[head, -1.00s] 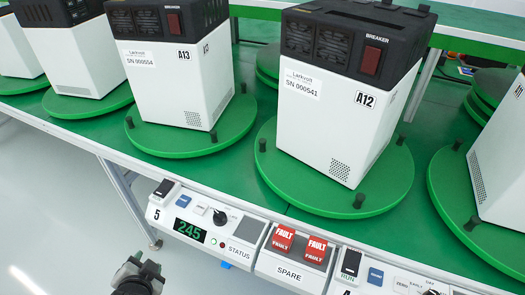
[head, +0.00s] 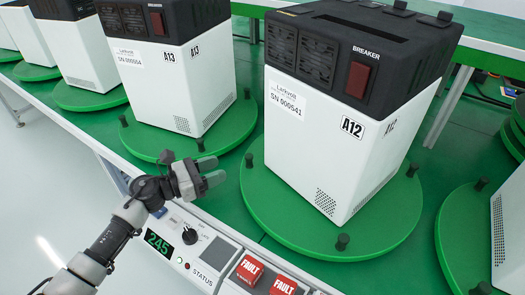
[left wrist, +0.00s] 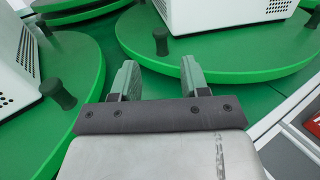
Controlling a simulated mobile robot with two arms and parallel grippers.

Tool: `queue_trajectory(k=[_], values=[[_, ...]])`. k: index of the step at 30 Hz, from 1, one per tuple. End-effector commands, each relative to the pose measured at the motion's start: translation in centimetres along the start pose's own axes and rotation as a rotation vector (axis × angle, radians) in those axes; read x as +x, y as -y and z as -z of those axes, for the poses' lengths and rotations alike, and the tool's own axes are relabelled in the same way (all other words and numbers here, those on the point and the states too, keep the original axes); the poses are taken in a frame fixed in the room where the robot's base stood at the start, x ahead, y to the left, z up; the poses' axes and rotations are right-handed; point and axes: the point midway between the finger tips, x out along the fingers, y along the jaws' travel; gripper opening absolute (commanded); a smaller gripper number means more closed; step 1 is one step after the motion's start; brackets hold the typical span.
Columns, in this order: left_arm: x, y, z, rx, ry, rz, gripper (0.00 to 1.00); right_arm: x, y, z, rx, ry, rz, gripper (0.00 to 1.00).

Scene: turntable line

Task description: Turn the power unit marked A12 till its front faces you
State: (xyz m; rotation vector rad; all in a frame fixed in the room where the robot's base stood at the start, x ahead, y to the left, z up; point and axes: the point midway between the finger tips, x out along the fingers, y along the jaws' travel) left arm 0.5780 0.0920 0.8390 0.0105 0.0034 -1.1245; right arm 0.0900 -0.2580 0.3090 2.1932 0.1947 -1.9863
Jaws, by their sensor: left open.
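The power unit marked A12 (head: 310,140) is a white box with a black top. It stands on a round green turntable (head: 290,215) with dark upright pegs at its rim. Its face with the vents, red breaker, serial label and A12 mark points to the lower left; a side face shows at right. My left gripper (head: 214,171) is open and empty, left of this turntable near its rim peg (head: 249,160). In the left wrist view, both fingers (left wrist: 158,78) stand apart, with a peg (left wrist: 160,40) just beyond them. My right gripper is out of view.
The unit marked A13 (head: 165,85) stands on its own turntable (head: 150,143), close to my left gripper. Another turntable (head: 465,225) is at right. A control panel with a 245 display (head: 159,243) and red FAULT buttons (head: 250,268) runs along the front edge.

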Motion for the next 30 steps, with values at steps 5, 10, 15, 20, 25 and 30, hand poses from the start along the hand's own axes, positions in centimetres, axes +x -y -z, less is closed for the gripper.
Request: queue_trajectory(k=[5,10,15,20,25,30], values=[[2.9,0.1,-0.3,-0.003,0.005,0.001,0.45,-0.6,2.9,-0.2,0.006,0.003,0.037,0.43],[6.3,0.1,-0.3,-0.007,0.007,0.000,0.45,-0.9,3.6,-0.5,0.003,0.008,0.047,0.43],[8.9,0.1,-0.2,-0.007,0.006,-0.001,0.45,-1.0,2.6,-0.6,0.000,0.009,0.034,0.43],[10.1,0.1,-0.1,-0.007,0.005,-0.002,0.45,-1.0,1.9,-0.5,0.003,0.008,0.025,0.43],[10.3,0.1,-0.1,-0.006,0.005,-0.002,0.45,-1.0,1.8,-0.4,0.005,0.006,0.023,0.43],[10.3,0.1,-0.1,-0.006,0.005,-0.002,0.42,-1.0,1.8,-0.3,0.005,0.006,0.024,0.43]])
